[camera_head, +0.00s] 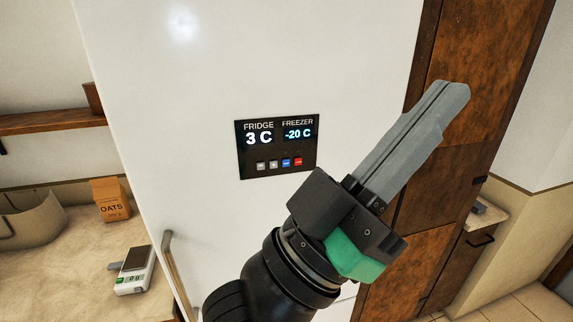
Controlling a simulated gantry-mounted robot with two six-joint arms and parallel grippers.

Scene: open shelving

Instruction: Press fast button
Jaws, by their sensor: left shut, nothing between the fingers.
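A black control panel (250,172) is set in the white fridge front (200,70). Its display reads FRIDGE 3 C and FREEZER -20 C. Under the display is a row of small buttons: two grey ones (267,165) at the left, a blue one (285,162), and a red one (298,161) at the right. Their labels are too small to read, so I cannot tell which is the fast button. My left gripper (453,92) is shut and empty. Its fingers point up and right, with their tips right of the panel and away from the buttons. My right gripper is not in view.
A fridge handle (175,270) stands at lower left. A counter (75,260) at left holds an oats box (111,200), a white scale (137,271) and a beige curved container (35,222). Brown wooden cabinet doors (480,50) rise at the right. The fridge face left of the panel is clear.

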